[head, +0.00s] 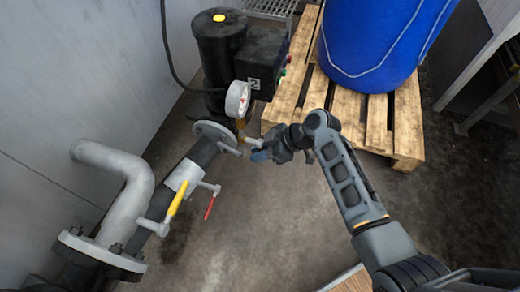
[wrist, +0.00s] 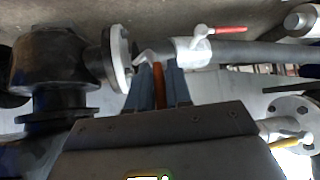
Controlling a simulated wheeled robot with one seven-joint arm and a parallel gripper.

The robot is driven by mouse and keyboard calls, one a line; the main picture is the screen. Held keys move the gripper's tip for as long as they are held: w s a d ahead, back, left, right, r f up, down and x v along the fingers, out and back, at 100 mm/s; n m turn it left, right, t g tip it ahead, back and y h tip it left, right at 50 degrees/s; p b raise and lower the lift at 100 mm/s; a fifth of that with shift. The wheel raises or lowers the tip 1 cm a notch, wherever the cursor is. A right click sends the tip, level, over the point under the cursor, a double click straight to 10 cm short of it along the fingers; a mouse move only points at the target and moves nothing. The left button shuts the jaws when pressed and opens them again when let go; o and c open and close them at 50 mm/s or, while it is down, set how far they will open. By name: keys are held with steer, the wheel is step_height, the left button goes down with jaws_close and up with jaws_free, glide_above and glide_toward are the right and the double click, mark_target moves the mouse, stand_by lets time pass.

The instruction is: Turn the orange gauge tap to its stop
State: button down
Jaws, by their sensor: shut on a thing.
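The orange gauge tap (wrist: 158,84) shows in the wrist view as an upright orange bar between my two blue-grey fingers. My gripper (wrist: 159,92) is shut on it. In the head view my gripper (head: 259,156) is beside the pipe flange, just below and right of the round white gauge (head: 237,99). The tap's handle is mostly hidden there by the gripper, and its angle is hard to tell.
A yellow-handled valve (head: 175,199) and a red lever (head: 210,206) sit on the pipe at lower left. A black pump (head: 220,50) stands behind the gauge. A wooden pallet (head: 345,107) bears a blue drum (head: 375,45) at right. Floor below my gripper is clear.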

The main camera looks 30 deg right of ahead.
steer(key=shift+f, duration=0.1)
steer(key=c, duration=1.1)
jaws_free()
steer(key=shift+c, duration=0.2)
steer(key=p+v, duration=0.1)
steer(key=v, duration=0.7)
steer(key=shift+p, duration=0.3)
steer(key=shift+a, duration=0.1)
